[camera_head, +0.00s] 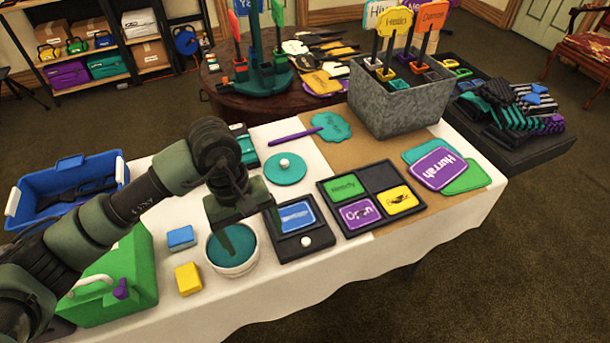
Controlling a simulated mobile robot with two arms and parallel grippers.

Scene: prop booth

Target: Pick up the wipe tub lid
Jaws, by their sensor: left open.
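The wipe tub lid appears to be the round teal disc with a white knob (285,169), lying flat on the white-covered table behind my left gripper. The wipe tub (233,268) is a white round tub with a teal inside, uncovered, near the table's front edge. My left gripper (250,229) points down over the tub and its right side, open, with nothing seen between its fingers. It is apart from the lid, which lies farther back and to the right. One finger hides part of the tub's inside. My right gripper is not in view.
A black tray with a blue card (297,216) sits right of the tub. A blue sponge (181,238) and yellow sponge (188,279) lie left of it. A purple stick (294,137) and teal paddle (331,126) lie behind the lid. A metal bin (400,108) stands at back right.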

